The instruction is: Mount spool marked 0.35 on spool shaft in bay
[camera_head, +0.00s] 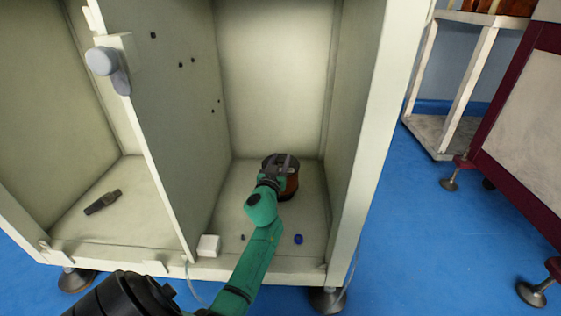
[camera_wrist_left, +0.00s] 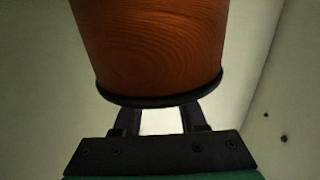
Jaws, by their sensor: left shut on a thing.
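A spool (camera_head: 291,186) with copper-brown winding and a dark rim is in the right compartment of the pale cabinet, near its back wall. My left gripper (camera_head: 283,163) reaches into this compartment and is shut on the spool. In the left wrist view the spool (camera_wrist_left: 150,45) fills the upper middle, with its black flange against the two fingers (camera_wrist_left: 157,122). The gripper covers part of the spool in the head view. No 0.35 marking is readable on it. I cannot make out a spool shaft in either view. My right gripper is not in view.
A divider (camera_head: 175,100) stands close left of my arm, and the side wall (camera_head: 352,130) stands to the right. A white block (camera_head: 208,246) and a blue cap (camera_head: 298,239) lie near the front. A dark tool (camera_head: 102,202) lies in the left compartment.

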